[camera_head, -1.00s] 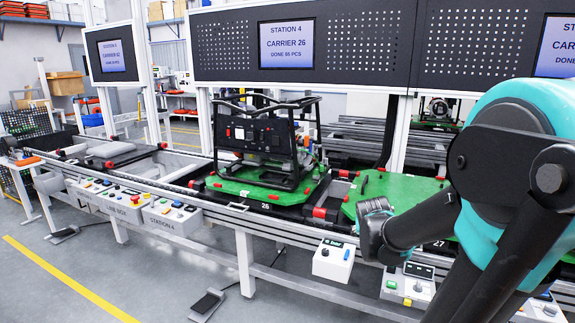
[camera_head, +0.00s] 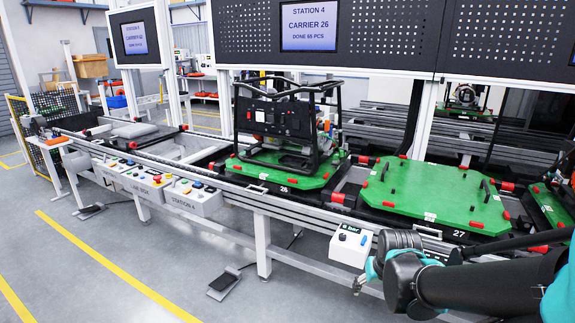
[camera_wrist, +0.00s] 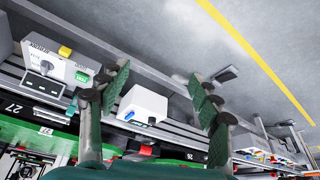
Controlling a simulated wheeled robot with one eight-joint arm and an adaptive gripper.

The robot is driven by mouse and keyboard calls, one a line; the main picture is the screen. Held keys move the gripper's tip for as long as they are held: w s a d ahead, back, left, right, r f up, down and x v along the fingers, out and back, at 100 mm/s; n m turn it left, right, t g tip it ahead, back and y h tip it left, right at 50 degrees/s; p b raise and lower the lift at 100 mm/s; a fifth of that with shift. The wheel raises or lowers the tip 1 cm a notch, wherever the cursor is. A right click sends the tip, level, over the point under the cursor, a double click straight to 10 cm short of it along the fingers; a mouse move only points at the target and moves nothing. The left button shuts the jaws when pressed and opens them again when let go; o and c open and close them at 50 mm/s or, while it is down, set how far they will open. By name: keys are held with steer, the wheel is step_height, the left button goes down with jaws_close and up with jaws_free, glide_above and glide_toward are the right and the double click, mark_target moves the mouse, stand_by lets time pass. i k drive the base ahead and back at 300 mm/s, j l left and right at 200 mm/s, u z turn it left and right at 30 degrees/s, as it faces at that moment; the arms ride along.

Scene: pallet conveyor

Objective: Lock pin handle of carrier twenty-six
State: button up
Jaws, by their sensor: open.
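Carrier 26 is a green pallet (camera_head: 240,173) bearing a black-framed machine (camera_head: 285,125); its number plate 26 (camera_head: 285,189) is on the front edge. Red parts sit at the pallet's corners, one at its front right (camera_head: 337,198); I cannot tell which part is the lock pin handle. In the wrist view the carrier's dark edge with 26 (camera_wrist: 190,156) is at the bottom, partly behind my gripper. My gripper (camera_head: 364,280) is open and empty, low in front of the line, right of carrier 26. In the wrist view its fingers (camera_wrist: 160,85) are spread wide.
A white box with a blue part (camera_head: 352,245) hangs on the front rail beside my gripper; the wrist view shows it between the fingers (camera_wrist: 142,105). Empty green carrier 27 (camera_head: 435,195) is to the right.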

mark_target(246, 189)
steer(key=i+j, duration=0.3)
steer(key=j, duration=0.15)
steer(key=i+j+z, duration=0.1)
steer(key=i+j, duration=0.55)
steer(key=j, duration=0.25)
